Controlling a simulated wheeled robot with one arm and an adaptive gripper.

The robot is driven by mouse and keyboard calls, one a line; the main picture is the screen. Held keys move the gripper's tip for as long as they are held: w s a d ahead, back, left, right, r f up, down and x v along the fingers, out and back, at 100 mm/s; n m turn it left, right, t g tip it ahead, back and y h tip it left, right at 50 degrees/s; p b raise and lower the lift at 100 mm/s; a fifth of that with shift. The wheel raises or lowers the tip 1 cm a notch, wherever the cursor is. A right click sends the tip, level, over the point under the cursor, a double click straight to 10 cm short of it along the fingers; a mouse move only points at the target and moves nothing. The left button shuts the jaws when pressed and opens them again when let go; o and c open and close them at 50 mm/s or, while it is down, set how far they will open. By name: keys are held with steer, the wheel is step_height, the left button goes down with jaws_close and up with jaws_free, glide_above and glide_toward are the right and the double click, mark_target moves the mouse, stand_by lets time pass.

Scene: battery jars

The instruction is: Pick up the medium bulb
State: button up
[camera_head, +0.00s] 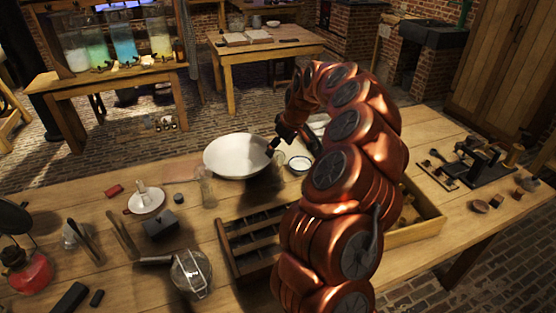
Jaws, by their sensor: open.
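My copper-coloured arm rises at centre right and curves over toward the white bowl (232,155). My gripper (274,146) is small and dark at the bowl's right rim, and it is open. I cannot tell whether anything lies between its fingers or whether it touches the bowl. I cannot surely pick out the medium bulb. A clear glass piece (206,190) stands just in front of the bowl on the left, and another clear glass piece (74,235) sits at the left of the bench. My arm hides part of the bench behind it.
A dark wooden rack (224,237) with slots stands in front of the bowl, beside my arm. A wooden tray (425,229) lies right of the arm. A round glass-lidded vessel (190,272) and a red-based flask (28,272) stand front left. Bare wood shows between them.

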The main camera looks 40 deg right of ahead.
mark_target(276, 155)
steer(key=shift+p+x, duration=1.25)
steer(key=shift+x, duration=1.4)
steer(key=c, duration=1.1)
steer(key=shift+o, duration=0.2)
